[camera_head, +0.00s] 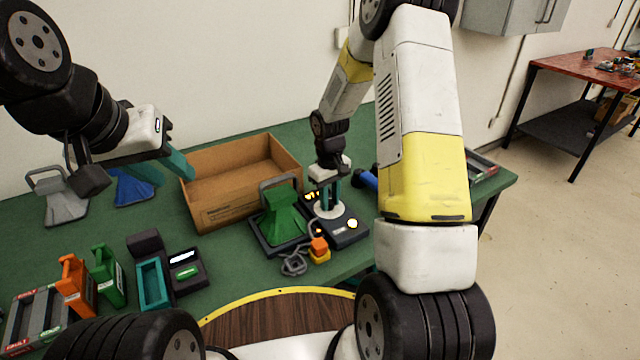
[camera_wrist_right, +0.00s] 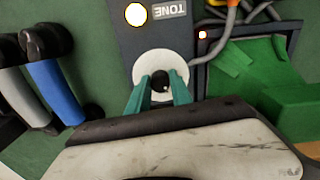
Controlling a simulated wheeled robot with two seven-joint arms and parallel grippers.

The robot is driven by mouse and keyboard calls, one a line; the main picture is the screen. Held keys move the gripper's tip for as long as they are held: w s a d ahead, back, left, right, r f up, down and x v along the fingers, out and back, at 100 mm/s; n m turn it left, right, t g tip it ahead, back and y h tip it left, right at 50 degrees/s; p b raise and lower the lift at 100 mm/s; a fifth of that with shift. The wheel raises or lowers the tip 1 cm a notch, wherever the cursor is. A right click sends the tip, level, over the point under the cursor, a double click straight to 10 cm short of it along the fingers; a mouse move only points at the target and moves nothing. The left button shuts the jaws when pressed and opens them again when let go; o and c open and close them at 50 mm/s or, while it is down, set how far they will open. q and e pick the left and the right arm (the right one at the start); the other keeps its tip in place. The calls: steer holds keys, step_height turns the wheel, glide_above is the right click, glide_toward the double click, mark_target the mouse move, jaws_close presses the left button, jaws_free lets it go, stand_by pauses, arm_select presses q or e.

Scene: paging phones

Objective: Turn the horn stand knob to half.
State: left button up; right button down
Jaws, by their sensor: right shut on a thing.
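The green horn (camera_head: 280,215) stands on a dark base, with a dark box (camera_head: 347,238) beside it on the right. The box carries a white dial disc; in the right wrist view the box (camera_wrist_right: 157,50) bears the word TONE, and the white disc (camera_wrist_right: 160,63) has a small dark knob (camera_wrist_right: 160,82) at its middle. My right gripper (camera_wrist_right: 160,90) points down with its teal fingers shut on the knob, one on each side. Its fingers partly cover the disc, so I cannot read the knob's setting. My left gripper (camera_head: 168,169) is open and empty above the table's left part.
A cardboard box (camera_head: 215,212) stands behind the horn. A grey horn (camera_head: 60,200) and a blue horn (camera_head: 132,190) stand at left.

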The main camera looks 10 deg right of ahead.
steer(key=shift+m, duration=0.4)
steer(key=m, duration=0.4)
steer(key=shift+a+m, duration=0.1)
steer(key=shift+m, duration=2.4)
steer(key=c, duration=1.1)
jaws_free()
steer(key=shift+c, duration=0.2)
steer(key=shift+r, duration=0.15)
step_height(320, 180, up, 8)
steer(key=shift+w+a+f, duration=0.1)
steer(key=shift+a+f, duration=0.05)
steer(key=shift+f, duration=0.05)
